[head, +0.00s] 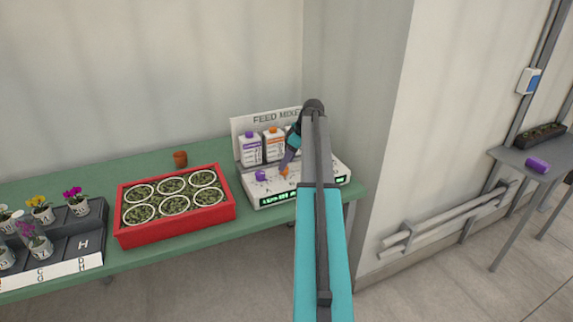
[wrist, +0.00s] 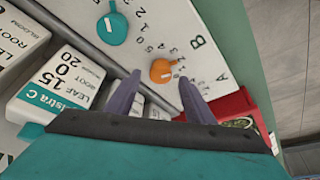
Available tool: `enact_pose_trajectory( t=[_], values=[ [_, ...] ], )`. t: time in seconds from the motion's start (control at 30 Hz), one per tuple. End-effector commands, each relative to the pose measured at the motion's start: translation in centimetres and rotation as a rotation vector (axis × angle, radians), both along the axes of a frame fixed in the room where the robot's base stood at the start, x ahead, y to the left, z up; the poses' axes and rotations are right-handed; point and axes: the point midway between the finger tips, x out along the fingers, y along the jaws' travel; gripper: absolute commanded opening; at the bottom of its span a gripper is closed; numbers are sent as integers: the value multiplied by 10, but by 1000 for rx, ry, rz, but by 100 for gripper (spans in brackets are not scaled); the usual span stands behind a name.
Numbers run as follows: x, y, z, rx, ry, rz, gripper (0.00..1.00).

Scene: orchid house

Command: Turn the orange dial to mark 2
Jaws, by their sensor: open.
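The orange dial (wrist: 162,71) sits on the white panel of the feed mixer (head: 258,195). In the wrist view it lies between the tips of my open gripper (wrist: 159,79). Its narrow end points to the right and it carries a small white mark. Small digits ring it, but which one it points to is too small to tell. In the head view my gripper (head: 288,160) is over the panel, and the orange dial (head: 284,171) is partly hidden behind it. I cannot tell whether the fingers touch the dial.
A teal dial (wrist: 112,28) is beside the orange one, and a purple dial (head: 260,175) is at the panel's left. Labelled bottles (head: 250,148) stand behind the dials. A red tray (head: 175,229) of several pots stands left of the mixer on the green bench (head: 215,151).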

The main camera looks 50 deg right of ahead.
Motion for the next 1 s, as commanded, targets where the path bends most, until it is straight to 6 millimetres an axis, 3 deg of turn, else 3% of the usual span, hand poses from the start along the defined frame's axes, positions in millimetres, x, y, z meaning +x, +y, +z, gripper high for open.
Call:
enact_pose_trajectory(
  t=[0.7, 1.0],
  values=[
    [-36, -14, 90, -2, -1, -2, 49],
    [-44, -16, 110, -1, 0, -1, 49]
  ],
)
